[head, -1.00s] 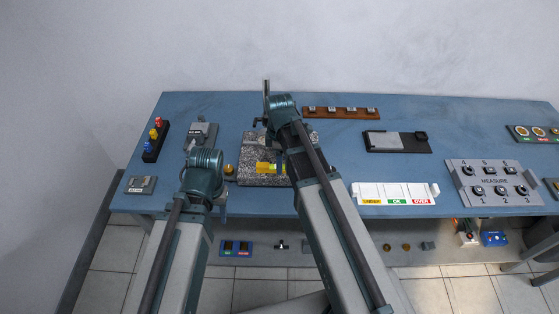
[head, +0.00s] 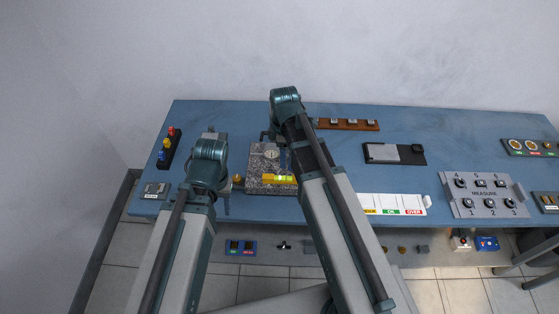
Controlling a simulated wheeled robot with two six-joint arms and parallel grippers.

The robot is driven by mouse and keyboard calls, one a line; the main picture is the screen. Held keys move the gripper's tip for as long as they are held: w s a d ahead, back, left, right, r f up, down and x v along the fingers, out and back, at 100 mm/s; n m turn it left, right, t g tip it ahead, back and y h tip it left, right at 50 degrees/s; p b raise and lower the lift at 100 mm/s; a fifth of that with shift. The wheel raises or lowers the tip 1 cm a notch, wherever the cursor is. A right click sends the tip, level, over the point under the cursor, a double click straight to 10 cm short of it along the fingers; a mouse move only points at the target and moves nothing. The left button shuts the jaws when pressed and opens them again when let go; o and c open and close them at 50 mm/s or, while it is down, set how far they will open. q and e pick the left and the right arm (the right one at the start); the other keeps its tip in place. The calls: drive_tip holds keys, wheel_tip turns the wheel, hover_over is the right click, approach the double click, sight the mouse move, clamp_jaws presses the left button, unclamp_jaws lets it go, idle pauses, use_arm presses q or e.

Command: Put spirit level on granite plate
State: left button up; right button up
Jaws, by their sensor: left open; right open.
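The spirit level (head: 278,179) is a yellow bar with a bright green-yellow part. It appears to lie on the front part of the speckled granite plate (head: 256,186), near its right side. A round dial shows on the plate behind it. My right gripper (head: 266,135) is open at the plate's back edge, largely hidden by its own wrist; its arm covers the plate's right side. My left gripper (head: 226,203) is open, left of the plate near the table's front edge, mostly hidden under its wrist. Neither gripper visibly touches the level.
A small brass piece (head: 238,179) stands just left of the plate. A rack with red, yellow and blue pieces (head: 167,149) is at the left. A white labelled tray (head: 395,204) and the grey MEASURE panel (head: 485,194) are at the right. The table's (head: 445,143) right middle has free room.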

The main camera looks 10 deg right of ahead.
drive_tip(key=s+a+m+h, duration=0.1)
drive_tip(key=s+a+m, duration=0.9)
drive_tip(key=s, duration=0.4)
drive_tip(key=shift+m, duration=0.4)
drive_tip(key=shift+a, duration=0.1)
wheel_tip(320, 180, down, 5)
drive_tip(key=b, duration=0.5)
